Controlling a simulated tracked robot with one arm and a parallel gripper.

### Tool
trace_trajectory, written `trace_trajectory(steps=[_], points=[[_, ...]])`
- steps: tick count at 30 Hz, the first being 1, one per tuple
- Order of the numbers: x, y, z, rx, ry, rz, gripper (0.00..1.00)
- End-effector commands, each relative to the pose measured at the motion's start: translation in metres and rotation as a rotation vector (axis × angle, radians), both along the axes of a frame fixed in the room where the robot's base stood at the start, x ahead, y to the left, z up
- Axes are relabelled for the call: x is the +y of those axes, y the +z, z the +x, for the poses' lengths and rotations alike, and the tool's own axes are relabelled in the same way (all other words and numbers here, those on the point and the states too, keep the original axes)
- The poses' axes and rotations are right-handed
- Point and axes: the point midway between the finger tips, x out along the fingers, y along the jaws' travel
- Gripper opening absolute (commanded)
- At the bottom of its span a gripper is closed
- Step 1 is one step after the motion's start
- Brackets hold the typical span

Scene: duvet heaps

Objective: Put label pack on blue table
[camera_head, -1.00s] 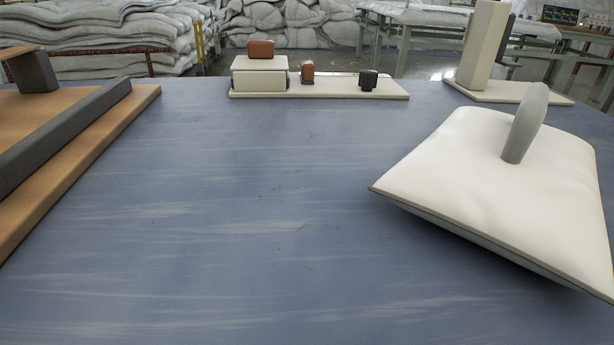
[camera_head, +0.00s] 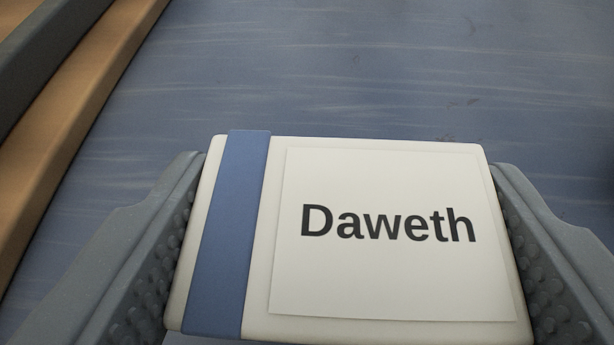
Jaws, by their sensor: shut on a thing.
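The label pack (camera_head: 390,285) is a cream-white box with a blue band at its left and a white label reading "Daweth". My gripper (camera_head: 345,250) is shut on it, with one grey studded finger against its left side and the other against its right side. The blue table (camera_head: 330,70) is a streaked blue surface that fills the view behind and beyond the pack. I cannot tell whether the pack touches the table or is held above it. The pack's underside is hidden.
A wooden board (camera_head: 60,130) with a dark grey rail (camera_head: 45,60) lies along the left side. The blue surface beyond the pack and to the right is clear, apart from small dark marks.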

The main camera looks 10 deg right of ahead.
Motion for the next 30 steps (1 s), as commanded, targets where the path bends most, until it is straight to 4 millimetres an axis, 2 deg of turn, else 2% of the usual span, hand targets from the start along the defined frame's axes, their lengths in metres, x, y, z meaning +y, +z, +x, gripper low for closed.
trace_trajectory(steps=[10,21,22,24,30], points=[[0.0,-0.036,0.0,0.002,0.0,0.0,0.45],[0.0,-0.037,0.001,0.0,0.0,0.001,0.45],[0.0,-0.037,0.0,0.0,0.0,0.001,0.76],[0.0,-0.037,0.0,0.0,0.0,0.001,0.9],[0.0,-0.037,0.0,0.0,0.0,0.001,0.9]])
